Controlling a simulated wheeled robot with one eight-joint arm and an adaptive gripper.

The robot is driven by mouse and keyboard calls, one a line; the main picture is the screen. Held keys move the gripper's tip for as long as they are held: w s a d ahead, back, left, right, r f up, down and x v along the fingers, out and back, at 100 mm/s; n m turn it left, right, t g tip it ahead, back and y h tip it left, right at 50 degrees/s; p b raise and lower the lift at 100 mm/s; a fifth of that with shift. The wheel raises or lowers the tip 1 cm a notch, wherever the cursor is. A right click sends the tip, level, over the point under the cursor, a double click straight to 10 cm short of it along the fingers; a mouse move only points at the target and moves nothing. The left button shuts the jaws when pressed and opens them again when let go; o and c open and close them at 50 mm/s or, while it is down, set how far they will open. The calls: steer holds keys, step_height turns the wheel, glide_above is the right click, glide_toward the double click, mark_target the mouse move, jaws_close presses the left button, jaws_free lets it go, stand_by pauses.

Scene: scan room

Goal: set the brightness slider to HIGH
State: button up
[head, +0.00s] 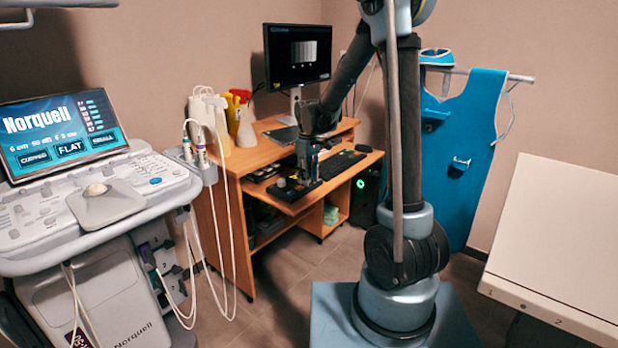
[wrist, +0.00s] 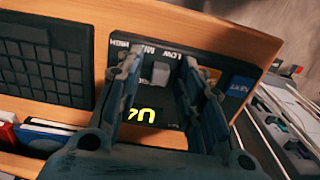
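The black control box (wrist: 172,118) lies on the wooden desk under my gripper. It also shows in the head view (head: 293,189). In the wrist view its upper edge carries the labels HIGH, a partly hidden one starting with M, and LOW, from left to right. The fingers hide parts of the box. In the head view my gripper (head: 308,172) points down at the box.
A black keyboard (wrist: 45,60) lies left of the box in the wrist view. The box has yellow lit characters (wrist: 141,115) and a blue button (wrist: 240,86). A monitor (head: 297,56) stands on the desk. An ultrasound machine (head: 95,205) stands left and a pale table (head: 560,240) right.

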jaws_close()
steer(key=shift+w+d, duration=0.85)
steer(key=shift+w, duration=0.2)
steer(key=shift+w+d, duration=0.8)
steer(key=shift+w, duration=0.25)
jaws_free()
step_height(320, 180, up, 12)
